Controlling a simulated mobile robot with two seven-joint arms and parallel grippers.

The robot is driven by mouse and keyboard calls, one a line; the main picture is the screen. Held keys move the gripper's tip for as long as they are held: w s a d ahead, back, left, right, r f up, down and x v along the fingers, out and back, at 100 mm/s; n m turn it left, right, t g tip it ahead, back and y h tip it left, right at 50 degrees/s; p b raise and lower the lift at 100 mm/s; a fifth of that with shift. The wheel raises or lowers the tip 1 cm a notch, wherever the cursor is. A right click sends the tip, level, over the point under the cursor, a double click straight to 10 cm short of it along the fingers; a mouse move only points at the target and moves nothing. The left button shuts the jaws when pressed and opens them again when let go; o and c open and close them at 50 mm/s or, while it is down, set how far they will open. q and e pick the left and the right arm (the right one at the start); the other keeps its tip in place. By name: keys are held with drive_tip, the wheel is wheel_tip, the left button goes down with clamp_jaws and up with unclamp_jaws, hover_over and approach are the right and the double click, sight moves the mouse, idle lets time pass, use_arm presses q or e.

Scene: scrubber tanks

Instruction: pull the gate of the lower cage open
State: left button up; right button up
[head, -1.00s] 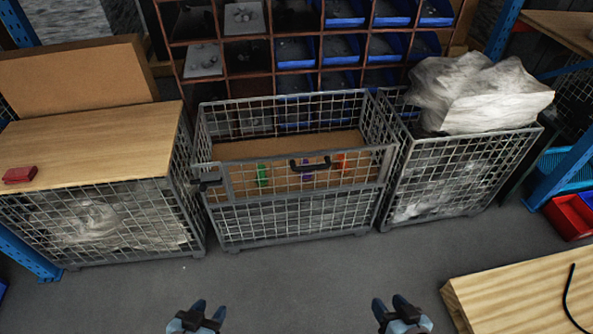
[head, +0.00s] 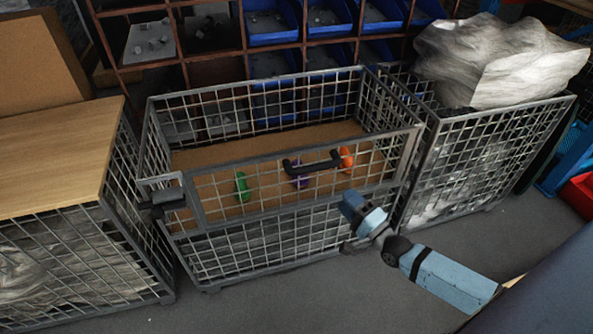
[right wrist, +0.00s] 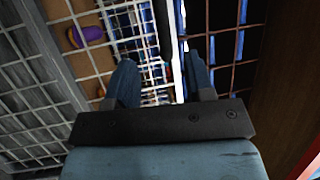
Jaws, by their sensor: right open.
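The middle wire cage (head: 290,246) is grey, with a gate (head: 250,172) across the upper half of its front. The gate looks closed. A black handle (head: 312,163) sits at its top rail, and a black latch (head: 165,200) at its left end. My right gripper (head: 355,210) is in front of the gate's right half, below and right of the handle. In the right wrist view my right gripper (right wrist: 162,82) is open, its fingers apart; a pale bar and dark parts show between and beyond them. I cannot tell if it touches anything. My left gripper is out of view.
Inside the cage lie a green object (head: 242,187), a purple one (head: 299,176) and an orange one (head: 347,158). Mesh cages stand close on both sides, the left under a wooden board (head: 55,150), the right topped by a pale wrapped bundle (head: 490,60). Grey floor (head: 290,300) lies clear in front.

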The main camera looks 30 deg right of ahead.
sight(317, 170)
drive_tip(key=b+x, duration=0.2)
drive_tip(key=x, duration=1)
drive_tip(key=shift+w+r, duration=0.1)
drive_tip(key=shift+w, duration=0.1)
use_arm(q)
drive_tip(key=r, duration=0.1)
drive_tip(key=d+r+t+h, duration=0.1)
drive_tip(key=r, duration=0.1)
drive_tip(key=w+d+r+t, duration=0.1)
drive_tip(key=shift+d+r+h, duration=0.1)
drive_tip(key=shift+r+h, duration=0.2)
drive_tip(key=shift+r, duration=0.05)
use_arm(e)
drive_tip(key=shift+w+a+r, duration=0.1)
drive_tip(key=shift+w, duration=0.25)
drive_tip(key=shift+c, duration=0.4)
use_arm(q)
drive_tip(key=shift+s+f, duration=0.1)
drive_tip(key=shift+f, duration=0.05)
use_arm(e)
clamp_jaws()
